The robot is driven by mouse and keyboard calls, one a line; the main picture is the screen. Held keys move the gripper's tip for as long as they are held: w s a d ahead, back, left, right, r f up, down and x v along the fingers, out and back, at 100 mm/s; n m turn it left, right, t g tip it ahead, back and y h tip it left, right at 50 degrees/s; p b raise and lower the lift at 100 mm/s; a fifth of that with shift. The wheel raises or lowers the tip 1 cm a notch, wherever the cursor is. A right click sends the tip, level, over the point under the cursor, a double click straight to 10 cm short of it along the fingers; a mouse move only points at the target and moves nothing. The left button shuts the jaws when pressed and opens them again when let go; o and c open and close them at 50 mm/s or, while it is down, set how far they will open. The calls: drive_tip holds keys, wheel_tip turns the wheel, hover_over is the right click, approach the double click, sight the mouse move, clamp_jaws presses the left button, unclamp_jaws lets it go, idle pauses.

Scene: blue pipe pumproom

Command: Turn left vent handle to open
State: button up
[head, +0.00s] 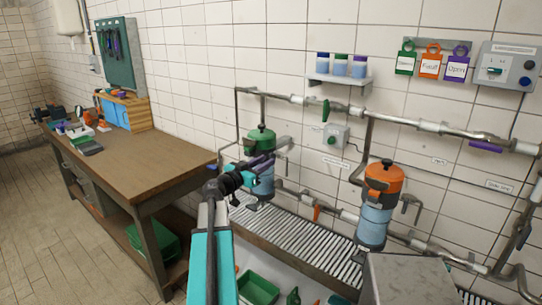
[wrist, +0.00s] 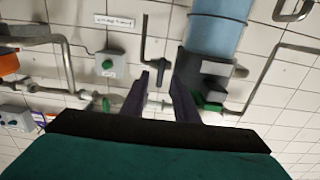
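The left pump (head: 261,180) has a blue body and a green cap (head: 260,139). It shows upside down in the wrist view (wrist: 218,35), with its dark top partly behind my right finger. A dark bent bar (wrist: 145,38) hangs beside the body there. I cannot tell which part is the vent handle. My gripper (head: 270,163) is in front of the pump and covers part of it. In the wrist view its two dark fingers (wrist: 163,84) are apart. I see nothing held between them.
Pipes (head: 350,107) run along the tiled wall, with a green valve handle (head: 325,111) and a grey switch box (head: 335,137). An orange-capped pump (head: 383,180) stands to the right. A workbench (head: 150,160) stands at left. Below are a slatted grate (head: 300,240) and green bin (head: 258,289).

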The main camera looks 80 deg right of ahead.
drive_tip(key=shift+p+x, duration=0.75)
drive_tip(key=shift+x, duration=1.55)
drive_tip(key=shift+c, duration=0.4)
clamp_jaws()
